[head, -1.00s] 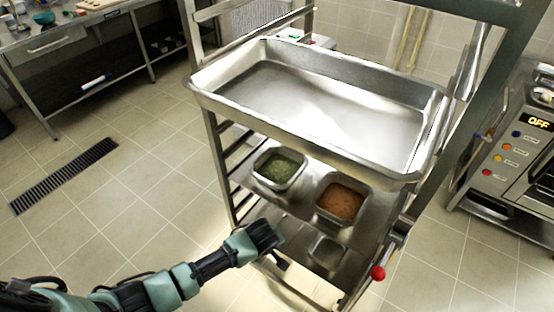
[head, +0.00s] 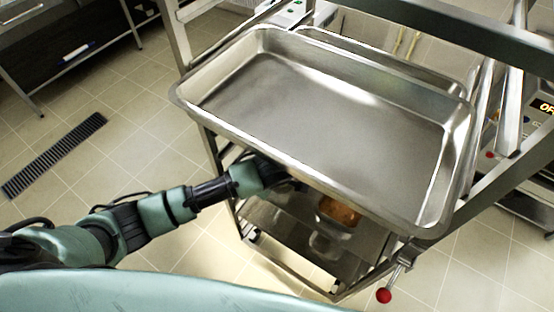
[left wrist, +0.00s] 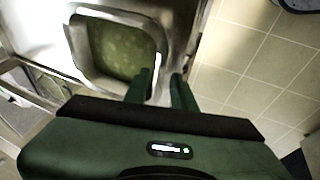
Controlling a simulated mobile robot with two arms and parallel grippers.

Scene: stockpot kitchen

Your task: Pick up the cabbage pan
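The cabbage pan (left wrist: 116,48), a small square metal pan with green contents, shows in the left wrist view. In the head view it is hidden under the large tray and behind my left arm. My left gripper (left wrist: 162,76) is at the pan's near right corner in the left wrist view. Its fingers are apart, one over the pan's inner side and one outside it, with the rim between them. I cannot tell if they touch the rim. In the head view my left gripper (head: 268,172) reaches in below the large tray's front edge. My right gripper is not in view.
A large empty metal tray (head: 330,118) tops the rack, close above my left gripper. A pan of orange-brown food (head: 338,211) and another small metal pan (head: 327,244) sit lower down. A red-knobbed lever (head: 384,295) sticks out at the front right.

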